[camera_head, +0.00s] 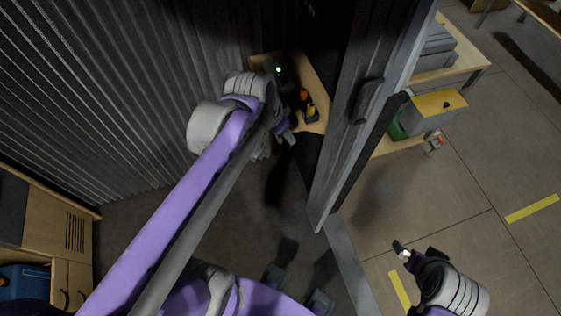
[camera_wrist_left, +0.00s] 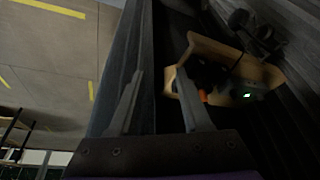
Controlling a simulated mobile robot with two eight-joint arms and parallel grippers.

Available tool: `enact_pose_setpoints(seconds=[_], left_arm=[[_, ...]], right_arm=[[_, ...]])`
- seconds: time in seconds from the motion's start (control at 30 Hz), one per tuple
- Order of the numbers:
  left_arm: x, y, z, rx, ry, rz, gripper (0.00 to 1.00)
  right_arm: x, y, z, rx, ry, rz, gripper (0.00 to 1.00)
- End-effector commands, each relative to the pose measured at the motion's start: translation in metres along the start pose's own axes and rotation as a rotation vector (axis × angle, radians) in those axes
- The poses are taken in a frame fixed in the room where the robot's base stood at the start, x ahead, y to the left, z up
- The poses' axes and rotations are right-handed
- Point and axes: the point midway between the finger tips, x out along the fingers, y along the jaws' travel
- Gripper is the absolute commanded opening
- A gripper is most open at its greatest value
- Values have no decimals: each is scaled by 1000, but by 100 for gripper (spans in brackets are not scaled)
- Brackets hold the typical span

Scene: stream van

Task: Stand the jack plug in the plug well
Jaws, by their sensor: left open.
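My left gripper (camera_head: 287,137) is open in front of a small wooden shelf (camera_head: 321,84) inside the van. In the left wrist view its two fingers (camera_wrist_left: 164,84) are spread with nothing between them, and the shelf (camera_wrist_left: 228,54) lies beyond the right finger. On the shelf are a small orange item (camera_head: 304,94), which also shows in the left wrist view (camera_wrist_left: 203,96), and a dark block with yellow (camera_head: 311,112). I cannot tell which is the jack plug or the plug well. My right gripper (camera_head: 402,250) is outside the door, its jaws too small to read.
A dark door panel (camera_head: 374,75) stands close to the right of my left gripper. A ribbed wall (camera_head: 110,90) is on the left. A dark device with a green light (camera_head: 278,70) sits on the shelf. Outside, a grey box with a yellow top (camera_head: 436,106) stands on a bench.

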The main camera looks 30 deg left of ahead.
Motion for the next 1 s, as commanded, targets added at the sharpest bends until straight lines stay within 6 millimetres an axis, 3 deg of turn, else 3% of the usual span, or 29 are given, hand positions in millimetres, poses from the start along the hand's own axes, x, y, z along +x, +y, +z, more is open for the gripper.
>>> enact_pose_setpoints(seconds=[0.03,0.1,0.3,1.0], left_arm=[[5,21,20,-33,9,-18,48],[11,40,42,-93,28,-45,48],[25,67,83,-210,82,-83,48],[28,70,90,-240,95,-90,48]], right_arm=[[0,0,0,0,0,0,100],[0,0,0,0,0,0,100],[0,0,0,0,0,0,100],[0,0,0,0,0,0,100]])
